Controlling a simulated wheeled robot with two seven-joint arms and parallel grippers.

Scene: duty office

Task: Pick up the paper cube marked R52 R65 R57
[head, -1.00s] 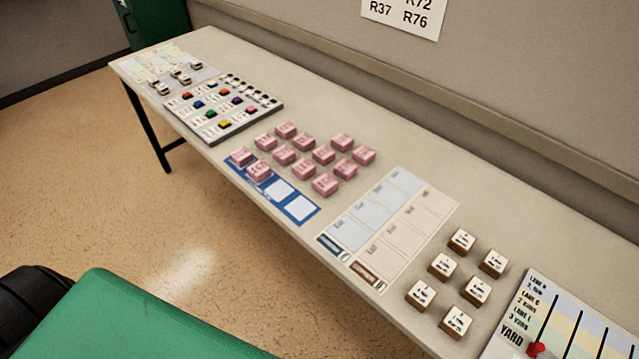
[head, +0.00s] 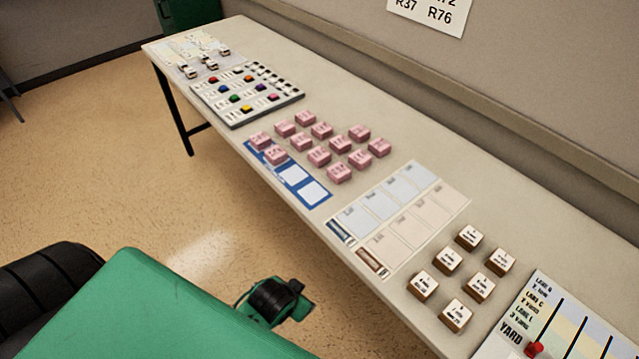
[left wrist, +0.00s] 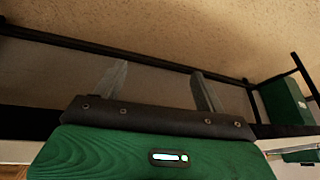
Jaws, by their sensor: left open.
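Several pink cubes (head: 318,156) with faint markings stand on the long table (head: 420,130), two of them on a blue card (head: 314,193). Their lettering is too small to read, so I cannot tell which is marked R52 R65 R57. My left gripper (left wrist: 160,70) shows in the left wrist view with its two fingers apart and nothing between them. That view shows floor and dark frame bars beyond the fingers, and no cubes. In the head view the gripper's fingers cannot be made out. My right gripper is in neither view.
Several brown cubes with white tops (head: 448,260) stand toward the right, beside a YARD board (head: 571,320) with a red knob. A card with pale panels (head: 381,213) lies between the groups. A board of coloured buttons (head: 246,94) sits farther left. A wall runs behind the table.

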